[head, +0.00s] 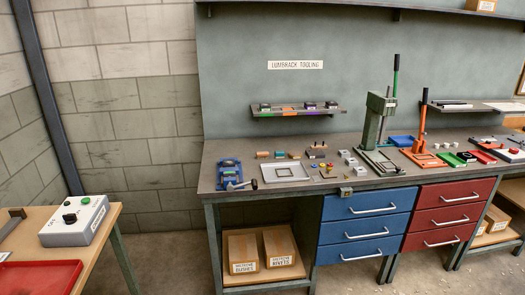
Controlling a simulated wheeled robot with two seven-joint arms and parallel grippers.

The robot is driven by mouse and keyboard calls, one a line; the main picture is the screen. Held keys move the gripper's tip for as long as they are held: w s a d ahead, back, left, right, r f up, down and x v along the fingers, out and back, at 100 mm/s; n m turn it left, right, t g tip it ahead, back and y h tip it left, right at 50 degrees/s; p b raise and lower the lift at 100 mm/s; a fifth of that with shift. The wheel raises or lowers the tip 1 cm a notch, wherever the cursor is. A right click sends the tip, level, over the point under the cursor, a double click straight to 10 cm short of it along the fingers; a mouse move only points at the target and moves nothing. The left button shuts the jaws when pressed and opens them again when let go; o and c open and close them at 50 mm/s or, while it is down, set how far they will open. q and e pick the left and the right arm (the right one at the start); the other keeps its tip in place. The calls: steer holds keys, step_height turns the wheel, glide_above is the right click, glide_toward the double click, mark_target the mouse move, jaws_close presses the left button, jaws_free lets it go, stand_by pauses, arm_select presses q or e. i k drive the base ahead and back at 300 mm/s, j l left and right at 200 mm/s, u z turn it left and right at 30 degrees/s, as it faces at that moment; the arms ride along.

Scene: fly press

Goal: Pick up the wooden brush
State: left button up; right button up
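I cannot make out a wooden brush for certain at this distance. Small tan and teal blocks (263,155) lie on the long grey workbench (235,150) near its back edge, left of the middle. A brownish block with small items on top (317,151) stands to their right. Any of these is too small to identify as the brush. Neither of my grippers shows in the head view.
A blue vise (229,173), a grey tray (285,171), a green press (376,122) and an orange press (421,140) stand on the bench. Blue drawers (365,226) and red drawers (448,216) are below. A side table with a control box (75,222) is at left; floor between is clear.

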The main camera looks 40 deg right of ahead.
mark_target(261, 155)
steer(key=l+u, duration=0.1)
steer(key=l, duration=0.35)
steer(key=k+l+u, duration=0.1)
steer(key=l, duration=0.35)
steer(key=l+u, duration=0.1)
steer(key=l, duration=0.3)
steer(key=k+l, duration=0.1)
steer(key=l, duration=0.35)
steer(key=k+l+u, duration=0.15)
steer(key=l, duration=0.25)
steer(key=l+u, duration=0.1)
steer(key=l, duration=0.35)
steer(key=k+l+u, duration=0.1)
steer(key=l, duration=0.3)
